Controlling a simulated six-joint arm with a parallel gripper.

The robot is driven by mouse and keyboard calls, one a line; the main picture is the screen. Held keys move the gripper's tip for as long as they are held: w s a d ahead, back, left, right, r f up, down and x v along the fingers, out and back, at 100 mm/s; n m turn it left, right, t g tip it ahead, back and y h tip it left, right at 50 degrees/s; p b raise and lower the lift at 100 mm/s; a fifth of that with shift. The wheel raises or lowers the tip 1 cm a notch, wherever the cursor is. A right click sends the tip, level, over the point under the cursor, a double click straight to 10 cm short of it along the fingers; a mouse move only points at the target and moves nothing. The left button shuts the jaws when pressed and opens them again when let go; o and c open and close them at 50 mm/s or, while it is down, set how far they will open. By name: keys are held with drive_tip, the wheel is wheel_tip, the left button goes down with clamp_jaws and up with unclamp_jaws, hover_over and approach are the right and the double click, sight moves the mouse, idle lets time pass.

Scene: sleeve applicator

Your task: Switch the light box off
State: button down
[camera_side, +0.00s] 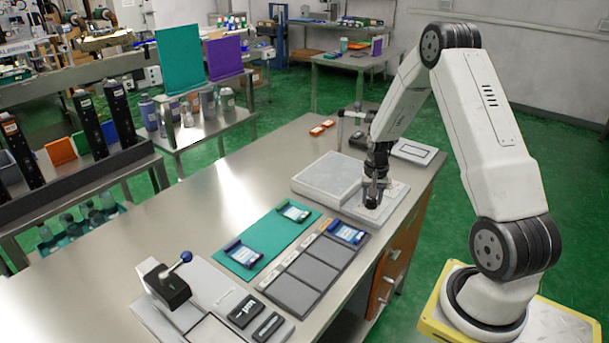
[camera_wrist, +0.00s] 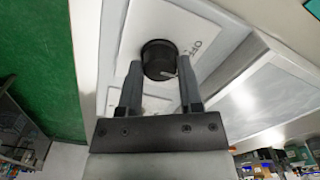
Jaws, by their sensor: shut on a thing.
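The light box (camera_side: 325,178) is a pale box with a flat grey top panel, near the far right part of the bench. It also shows in the wrist view (camera_wrist: 262,98), where the panel looks pale grey. A round black knob (camera_wrist: 158,56) with a light pointer mark stands on its white control plate (camera_wrist: 122,62). The letters "OFF" are printed to the right of the knob; the pointer is turned toward its lower right. My gripper (camera_wrist: 160,75) is shut on the knob, one finger on each side.
A lever press (camera_side: 166,283) stands at front left. The bench's left part is clear.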

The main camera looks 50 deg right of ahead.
sight(372, 199)
drive_tip(key=n, duration=0.6)
drive_tip(key=shift+n, duration=0.3)
idle(0.4)
drive_tip(key=shift+c, duration=1.3)
unclamp_jaws()
drive_tip(key=shift+r, duration=0.2)
drive_tip(key=shift+r, duration=3.7)
